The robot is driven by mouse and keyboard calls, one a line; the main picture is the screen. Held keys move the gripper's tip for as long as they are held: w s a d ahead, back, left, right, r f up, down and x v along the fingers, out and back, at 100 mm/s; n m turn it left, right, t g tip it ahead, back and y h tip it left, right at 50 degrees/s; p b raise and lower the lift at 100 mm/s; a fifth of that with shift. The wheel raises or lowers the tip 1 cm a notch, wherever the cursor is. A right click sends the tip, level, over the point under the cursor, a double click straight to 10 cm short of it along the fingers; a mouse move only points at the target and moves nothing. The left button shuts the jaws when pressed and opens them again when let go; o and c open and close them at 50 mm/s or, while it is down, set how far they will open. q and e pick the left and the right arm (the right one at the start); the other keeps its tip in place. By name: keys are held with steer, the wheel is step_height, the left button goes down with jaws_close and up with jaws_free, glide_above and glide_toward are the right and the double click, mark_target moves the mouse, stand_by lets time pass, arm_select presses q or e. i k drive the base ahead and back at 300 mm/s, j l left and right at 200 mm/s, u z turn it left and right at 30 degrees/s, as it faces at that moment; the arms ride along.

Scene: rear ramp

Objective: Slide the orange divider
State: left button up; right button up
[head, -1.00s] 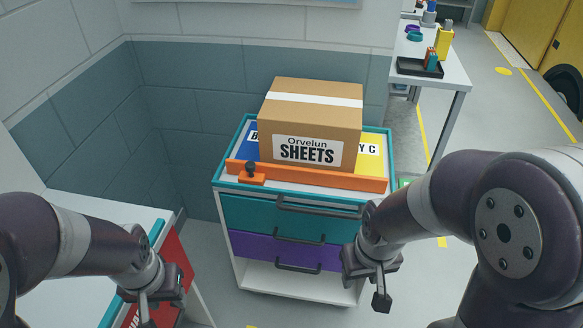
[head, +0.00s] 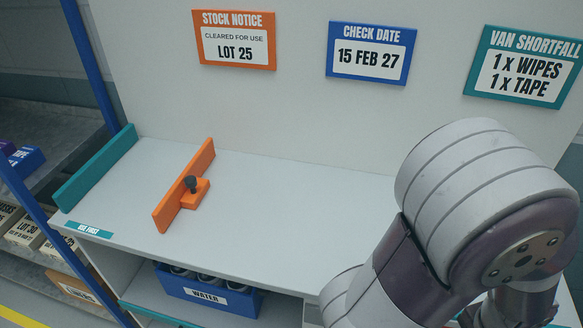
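The orange divider (head: 178,194) stands upright on the left part of a white worktop (head: 275,210). My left gripper is out of view.
A "USE FIRST" label (head: 88,230) is on the worktop's front left edge. A blue "WATER" bin (head: 206,292) sits on the shelf below. Shelving with boxes (head: 24,231) stands at left behind a blue post (head: 90,66). The worktop right of the divider is clear.

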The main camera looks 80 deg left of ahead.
mark_target(188, 191)
steer(key=u, duration=3.45)
